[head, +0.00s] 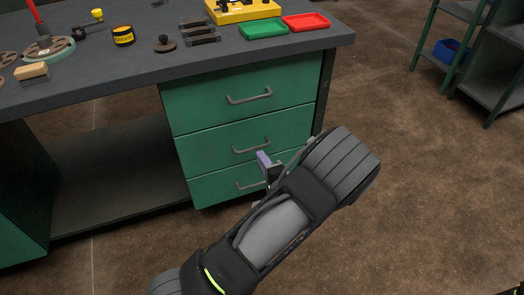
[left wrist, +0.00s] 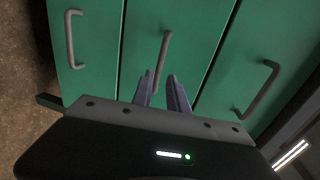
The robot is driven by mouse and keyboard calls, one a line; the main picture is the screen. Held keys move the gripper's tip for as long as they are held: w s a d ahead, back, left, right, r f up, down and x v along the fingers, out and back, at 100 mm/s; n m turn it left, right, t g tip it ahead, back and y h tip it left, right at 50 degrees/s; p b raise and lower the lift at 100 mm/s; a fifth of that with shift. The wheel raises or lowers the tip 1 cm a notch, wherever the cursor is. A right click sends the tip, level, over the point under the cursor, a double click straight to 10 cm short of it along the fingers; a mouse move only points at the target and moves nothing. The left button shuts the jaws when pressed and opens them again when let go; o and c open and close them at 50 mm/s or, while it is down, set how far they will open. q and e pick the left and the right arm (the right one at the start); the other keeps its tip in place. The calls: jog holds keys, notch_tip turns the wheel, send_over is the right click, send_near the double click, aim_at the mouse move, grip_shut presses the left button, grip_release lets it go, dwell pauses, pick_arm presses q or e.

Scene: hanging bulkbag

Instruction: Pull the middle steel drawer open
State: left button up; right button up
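The middle steel drawer (head: 215,146) is green with a grey bar handle (head: 251,147) and looks flush with the drawers above and below. In the left wrist view the middle handle (left wrist: 164,58) stands between two other drawer handles. My left gripper (head: 264,160) is close to the drawer fronts, just below and right of the middle handle in the head view. In the left wrist view its two fingers (left wrist: 160,76) are apart, with the handle between and beyond their tips. I cannot tell whether they touch it. The lower handle is partly hidden by my gripper. My right gripper is out of view.
The top drawer (head: 205,98) and bottom drawer (head: 212,188) look shut. The worktop (head: 120,75) above holds a green tray (head: 264,30), a red tray (head: 306,22) and small tools. The floor (head: 420,180) to the right is clear up to a shelf rack (head: 490,90).

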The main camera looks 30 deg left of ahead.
aim_at(254, 149)
pick_arm(q)
jog(key=b+x, duration=0.2)
jog(key=x, duration=0.6)
jog(key=shift+s+b, duration=0.1)
jog(key=shift+b, duration=0.3)
jog(key=shift+c, duration=0.2)
jog(key=shift+f, duration=0.1)
grip_shut()
jog(key=shift+d, duration=0.1)
dwell(0.8)
